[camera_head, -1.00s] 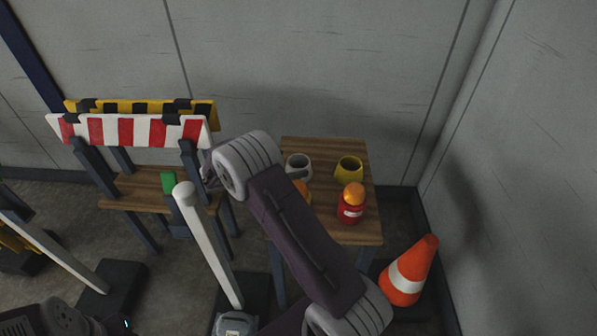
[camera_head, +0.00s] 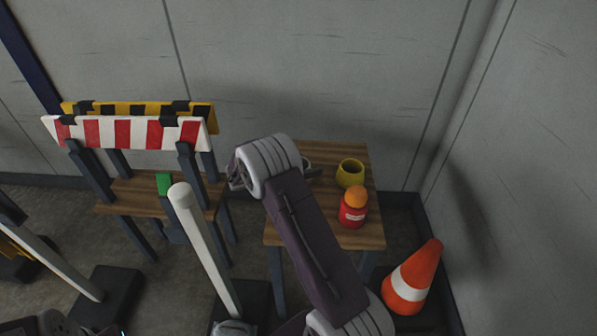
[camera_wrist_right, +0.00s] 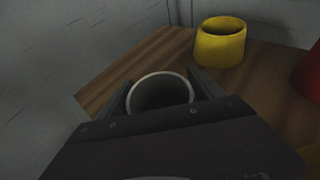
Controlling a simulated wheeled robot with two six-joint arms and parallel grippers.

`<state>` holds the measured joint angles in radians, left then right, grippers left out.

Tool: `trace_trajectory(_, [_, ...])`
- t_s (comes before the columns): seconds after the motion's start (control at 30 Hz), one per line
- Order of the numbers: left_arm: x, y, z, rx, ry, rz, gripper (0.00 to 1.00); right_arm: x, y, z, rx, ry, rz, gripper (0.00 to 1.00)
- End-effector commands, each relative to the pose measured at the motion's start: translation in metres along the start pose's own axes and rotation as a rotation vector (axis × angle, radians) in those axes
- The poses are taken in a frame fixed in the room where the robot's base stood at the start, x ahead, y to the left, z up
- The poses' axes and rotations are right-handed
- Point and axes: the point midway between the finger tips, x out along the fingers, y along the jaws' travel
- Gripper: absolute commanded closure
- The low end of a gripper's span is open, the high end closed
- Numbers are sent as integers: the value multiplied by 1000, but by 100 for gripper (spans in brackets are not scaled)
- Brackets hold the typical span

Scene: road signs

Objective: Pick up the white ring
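The white ring (camera_head: 306,161) is on the wooden table in the head view, mostly hidden behind my right arm. In the right wrist view the ring (camera_wrist_right: 160,78) shows as a pale round rim with a dark hollow. My right gripper (camera_wrist_right: 160,88) has its two fingers apart, one on each side of the ring. I cannot tell whether they touch it. In the head view only a bit of the right gripper (camera_head: 312,172) shows past the arm.
A yellow ring (camera_head: 350,174) and a red bottle with an orange top (camera_head: 352,214) stand on the table (camera_head: 356,237). An orange cone (camera_head: 412,279) is on the floor to the right. A striped barrier (camera_head: 127,132) and a white post (camera_head: 207,250) are to the left.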

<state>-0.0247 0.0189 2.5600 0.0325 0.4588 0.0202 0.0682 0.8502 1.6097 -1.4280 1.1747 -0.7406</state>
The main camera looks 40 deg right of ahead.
Motion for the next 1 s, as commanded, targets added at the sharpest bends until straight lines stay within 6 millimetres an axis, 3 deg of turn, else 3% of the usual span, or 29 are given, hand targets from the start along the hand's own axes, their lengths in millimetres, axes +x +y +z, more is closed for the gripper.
trace_trajectory(0.27, [-2, 0, 0, 0, 0, 0, 64, -1, 0, 2, 0, 0, 0, 64])
trace_trajectory(0.6, [-36, 1, -4, 0, 0, 0, 64, -30, 0, 73, 3, 0, 2, 64])
trace_trajectory(0.7, [-41, 1, -4, 0, 0, 0, 64, -36, 0, 86, 2, 0, 1, 64])
trace_trajectory(1.0, [-41, 1, -4, 0, 0, 0, 64, -38, 0, 92, -1, 0, 0, 64])
